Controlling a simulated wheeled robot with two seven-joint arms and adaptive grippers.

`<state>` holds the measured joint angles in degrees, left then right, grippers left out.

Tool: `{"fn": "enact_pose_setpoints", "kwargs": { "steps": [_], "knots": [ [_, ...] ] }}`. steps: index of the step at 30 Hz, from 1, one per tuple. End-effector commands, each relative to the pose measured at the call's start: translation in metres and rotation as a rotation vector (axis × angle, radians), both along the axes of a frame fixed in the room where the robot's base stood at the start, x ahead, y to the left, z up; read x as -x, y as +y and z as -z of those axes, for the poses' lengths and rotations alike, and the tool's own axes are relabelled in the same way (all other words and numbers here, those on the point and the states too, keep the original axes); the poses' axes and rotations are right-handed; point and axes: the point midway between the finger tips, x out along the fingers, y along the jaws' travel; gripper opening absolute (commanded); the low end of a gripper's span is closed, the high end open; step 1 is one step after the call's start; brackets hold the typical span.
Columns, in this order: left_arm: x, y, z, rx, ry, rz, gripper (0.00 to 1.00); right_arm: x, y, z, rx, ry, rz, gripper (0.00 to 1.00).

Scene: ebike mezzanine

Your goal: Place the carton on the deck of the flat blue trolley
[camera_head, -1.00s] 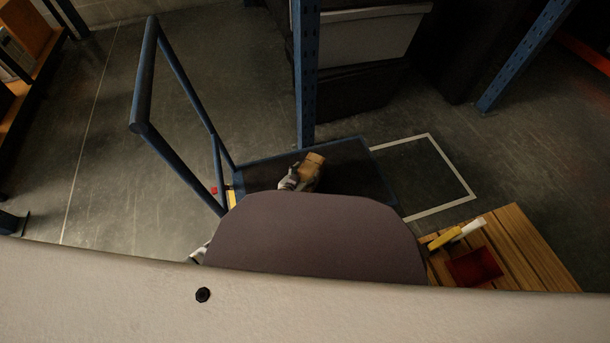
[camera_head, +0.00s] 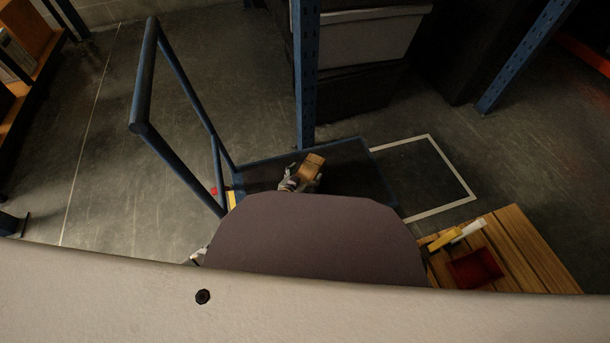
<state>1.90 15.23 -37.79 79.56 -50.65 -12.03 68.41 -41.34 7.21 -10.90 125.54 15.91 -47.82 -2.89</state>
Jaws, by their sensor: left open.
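The carton (camera_head: 311,167) is a small brown box over the dark deck of the flat blue trolley (camera_head: 352,158), near the middle of the deck. It appears to rest on the deck, though its lower edge is partly hidden. My left gripper (camera_head: 299,180) is open, close against the carton's near left side. I cannot tell whether a finger still touches it. My own body hides the near part of the deck. My right gripper does not show.
The trolley's blue push handle (camera_head: 140,75) rises at the left. A blue rack post (camera_head: 305,80) stands just behind the deck. A slatted wooden surface (camera_head: 535,250) with a red tray (camera_head: 474,268) is at the lower right. A white-outlined floor area (camera_head: 425,175) is clear.

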Motion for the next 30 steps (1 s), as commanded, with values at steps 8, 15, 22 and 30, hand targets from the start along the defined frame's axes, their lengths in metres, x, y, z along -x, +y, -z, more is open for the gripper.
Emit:
{"fn": "enact_pose_setpoints", "kwargs": {
  "steps": [8,15,22,30],
  "knots": [
    [0.004,0.001,-0.004,0.000,0.001,0.000,0.85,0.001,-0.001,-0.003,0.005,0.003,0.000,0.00],
    [0.020,0.008,-0.012,0.000,0.001,0.000,0.85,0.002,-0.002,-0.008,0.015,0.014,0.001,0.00],
    [0.038,0.015,-0.019,0.001,0.002,-0.001,0.85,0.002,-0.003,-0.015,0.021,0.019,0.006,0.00],
    [0.058,0.024,-0.029,0.000,0.001,0.000,0.85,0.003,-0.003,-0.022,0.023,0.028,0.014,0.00]
  ]
}}
